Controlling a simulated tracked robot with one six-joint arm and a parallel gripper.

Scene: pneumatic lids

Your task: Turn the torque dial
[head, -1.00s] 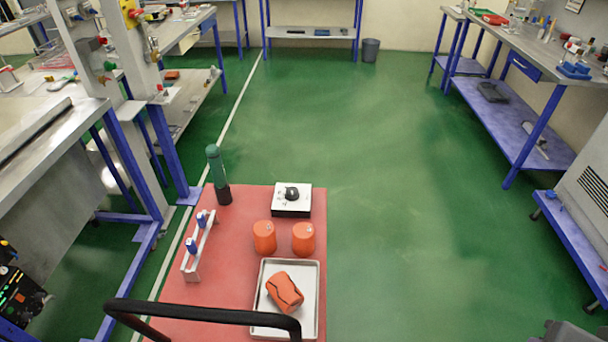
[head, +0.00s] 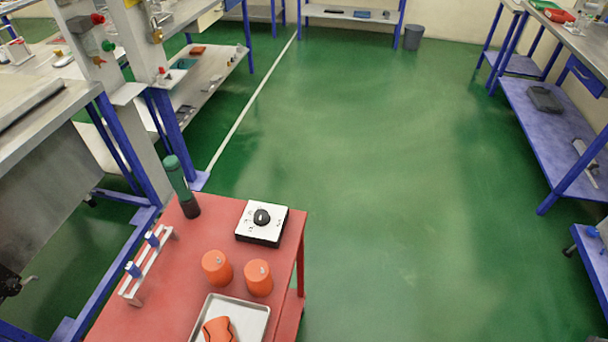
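The torque dial (head: 262,217) is a black round knob on a white-topped box (head: 262,223) with dark sides. Small dark marks surround the knob, too small to read. The box sits at the far right corner of a red-topped table (head: 165,285). My gripper is not in view.
Two orange canisters (head: 217,267) stand nearer than the dial box. A metal tray (head: 255,322) holds an orange item (head: 219,330). A dark green cylinder (head: 180,186) stands left of the box, and a white rack (head: 145,268) lies further left. Green floor (head: 390,230) on the right is clear.

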